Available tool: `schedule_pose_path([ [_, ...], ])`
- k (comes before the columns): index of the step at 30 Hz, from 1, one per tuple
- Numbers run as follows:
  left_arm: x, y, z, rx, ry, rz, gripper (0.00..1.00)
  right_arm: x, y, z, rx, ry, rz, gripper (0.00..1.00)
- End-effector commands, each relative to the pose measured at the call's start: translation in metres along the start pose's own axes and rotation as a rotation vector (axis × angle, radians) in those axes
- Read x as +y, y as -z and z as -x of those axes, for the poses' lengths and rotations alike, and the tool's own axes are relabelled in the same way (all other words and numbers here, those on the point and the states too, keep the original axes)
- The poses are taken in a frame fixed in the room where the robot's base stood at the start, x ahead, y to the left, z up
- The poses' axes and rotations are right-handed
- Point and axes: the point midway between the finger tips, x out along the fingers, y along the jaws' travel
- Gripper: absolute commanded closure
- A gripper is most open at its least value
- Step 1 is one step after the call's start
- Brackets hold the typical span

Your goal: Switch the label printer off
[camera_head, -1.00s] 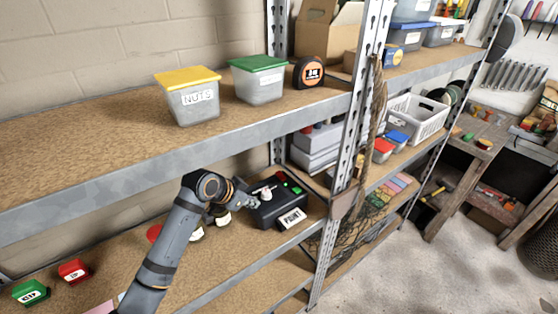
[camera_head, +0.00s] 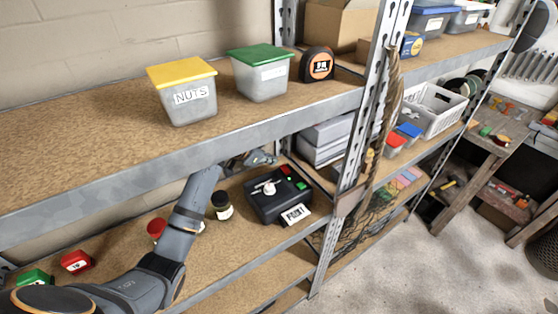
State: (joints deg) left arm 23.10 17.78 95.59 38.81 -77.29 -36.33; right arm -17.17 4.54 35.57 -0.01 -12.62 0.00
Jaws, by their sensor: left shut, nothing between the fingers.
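The label printer (camera_head: 264,208) is a black box on the middle shelf, with a white "PRINT" label at its front. A white knob or lever (camera_head: 268,188), a green button (camera_head: 301,185) and a red part (camera_head: 286,170) show on its top. My left gripper (camera_head: 270,158) is shut and empty. It appears just above the printer's back edge in the picture, apart from the knob, and its wrist is partly hidden behind the upper shelf's edge. My right gripper is out of view.
The upper shelf beam (camera_head: 130,178) runs low over my left arm. A dark jar (camera_head: 222,207) stands left of the printer. Red (camera_head: 76,262) and green (camera_head: 35,278) boxes sit at the lower left. A shelf post (camera_head: 352,180) stands right of the printer.

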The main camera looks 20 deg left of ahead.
Motion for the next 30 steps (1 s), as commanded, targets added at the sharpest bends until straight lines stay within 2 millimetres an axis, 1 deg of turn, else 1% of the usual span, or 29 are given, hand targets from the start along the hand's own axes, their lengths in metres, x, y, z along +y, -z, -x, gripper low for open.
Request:
schedule_pose_path([
  [1, 0.001, 0.003, -0.008, 0.001, -0.003, 0.004, 1.0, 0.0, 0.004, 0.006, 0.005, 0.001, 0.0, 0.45],
  [6, 0.0, 0.002, -0.036, 0.001, -0.002, 0.002, 1.0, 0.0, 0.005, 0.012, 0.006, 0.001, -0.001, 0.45],
  [10, 0.0, 0.002, -0.048, 0.001, 0.0, 0.0, 1.0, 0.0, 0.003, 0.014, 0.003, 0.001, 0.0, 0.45],
  [14, 0.0, 0.001, -0.053, 0.0, 0.001, -0.001, 1.0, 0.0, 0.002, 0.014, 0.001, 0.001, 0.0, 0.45],
  [22, 0.0, 0.0, -0.053, 0.0, -0.001, 0.001, 1.0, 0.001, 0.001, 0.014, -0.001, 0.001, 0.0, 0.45],
  [26, -0.004, -0.006, -0.059, -0.002, -0.059, 0.06, 1.0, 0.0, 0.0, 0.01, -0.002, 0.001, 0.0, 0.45],
  [30, -0.002, -0.005, -0.058, -0.002, -0.056, 0.054, 1.0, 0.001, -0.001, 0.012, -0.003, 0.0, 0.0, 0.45],
])
